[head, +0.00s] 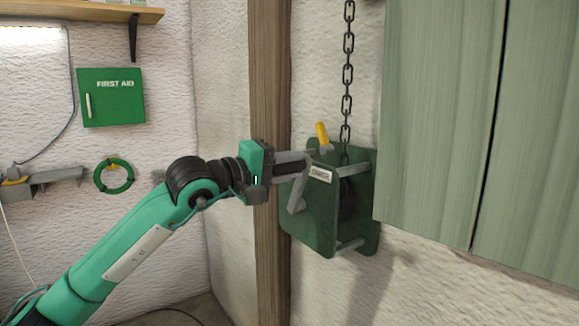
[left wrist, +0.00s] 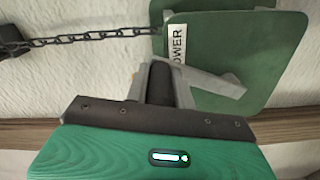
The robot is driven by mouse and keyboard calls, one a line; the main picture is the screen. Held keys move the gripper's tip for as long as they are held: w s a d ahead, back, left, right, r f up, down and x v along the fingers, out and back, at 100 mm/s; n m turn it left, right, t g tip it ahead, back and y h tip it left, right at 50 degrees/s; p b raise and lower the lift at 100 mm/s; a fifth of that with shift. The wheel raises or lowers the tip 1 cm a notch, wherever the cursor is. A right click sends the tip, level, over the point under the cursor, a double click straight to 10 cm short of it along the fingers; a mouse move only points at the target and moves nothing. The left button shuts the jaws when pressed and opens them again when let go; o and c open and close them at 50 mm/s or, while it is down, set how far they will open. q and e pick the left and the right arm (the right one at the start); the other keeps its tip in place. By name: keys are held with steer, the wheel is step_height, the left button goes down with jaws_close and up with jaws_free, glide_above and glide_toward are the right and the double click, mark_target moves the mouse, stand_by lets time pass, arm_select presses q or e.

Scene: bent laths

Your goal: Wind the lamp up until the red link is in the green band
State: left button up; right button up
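A dark green winch (head: 322,220) is fixed to the wall, with a chain (head: 347,75) running up from it. A grey crank arm (head: 297,194) is on its near face and shows in the left wrist view (left wrist: 218,84). My left gripper (head: 305,160) is at the crank; its grey fingers (left wrist: 160,82) are closed around a dark grip in the left wrist view. A yellow lever (head: 322,133) sticks up just above the fingertips. The lamp, red link and green band are not visible. My right gripper is not in view.
A wooden post (head: 270,250) stands just left of the winch. A pale green cabinet (head: 440,120) juts out close on the right. A first aid box (head: 112,97) and a green ring (head: 98,178) are on the left wall.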

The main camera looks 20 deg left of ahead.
arm_select(q)
steer(key=o, duration=0.4)
steer(key=shift+o, duration=0.2)
steer(key=shift+s+a, duration=0.2)
steer(key=b+v, duration=0.2)
steer(key=v, duration=1.1)
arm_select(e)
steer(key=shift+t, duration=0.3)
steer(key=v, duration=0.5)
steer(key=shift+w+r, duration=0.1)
